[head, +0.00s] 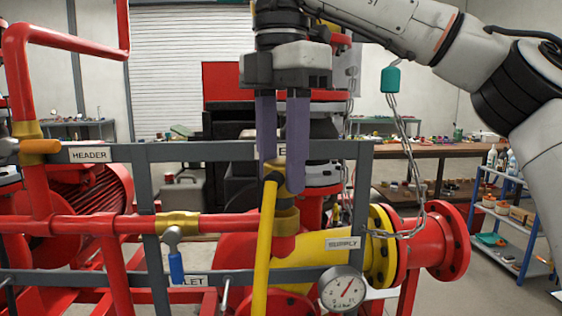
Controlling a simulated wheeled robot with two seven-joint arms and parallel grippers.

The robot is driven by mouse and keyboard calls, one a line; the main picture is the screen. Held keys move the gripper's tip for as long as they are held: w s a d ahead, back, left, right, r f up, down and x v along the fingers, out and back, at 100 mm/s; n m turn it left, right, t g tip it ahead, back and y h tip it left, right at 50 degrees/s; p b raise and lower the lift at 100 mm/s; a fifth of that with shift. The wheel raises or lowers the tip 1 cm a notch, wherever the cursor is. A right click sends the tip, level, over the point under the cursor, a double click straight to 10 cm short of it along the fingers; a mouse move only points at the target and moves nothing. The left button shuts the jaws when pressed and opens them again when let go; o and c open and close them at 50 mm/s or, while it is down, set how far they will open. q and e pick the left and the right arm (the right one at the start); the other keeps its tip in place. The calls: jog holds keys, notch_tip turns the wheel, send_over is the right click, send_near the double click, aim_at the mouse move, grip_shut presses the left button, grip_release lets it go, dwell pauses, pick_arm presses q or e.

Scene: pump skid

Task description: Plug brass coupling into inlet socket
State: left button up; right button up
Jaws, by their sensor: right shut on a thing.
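My right gripper (282,187) reaches down from the top, its two purple fingers shut on the brass coupling (280,168), which shows partly between them. A yellow hose (264,245) with a black end runs down from the coupling. Just below the fingertips is a brass fitting (286,219) on a red pipe end, which looks like the inlet socket. Coupling and fitting line up closely in the picture; I cannot tell whether they touch. My left gripper is not in view.
A grey frame (210,151) with labels crosses behind the fingers. A pressure gauge (341,289), a blue-handled valve (176,265) and a yellow supply pipe (320,258) are close by. A teal cap (391,80) and chain (404,130) show right of the gripper.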

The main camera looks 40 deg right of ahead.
jog(key=shift+f+b, duration=1.1)
jog(key=shift+f, duration=0.3)
jog(key=o, duration=1.2)
notch_tip(320, 180, up, 6)
jog(key=p, duration=0.3)
jog(key=shift+r+p, duration=0.2)
jog(key=shift+p, duration=0.1)
jog(key=shift+r+b, duration=0.2)
jog(key=shift+b, duration=0.15)
jog(key=shift+r, duration=1.8)
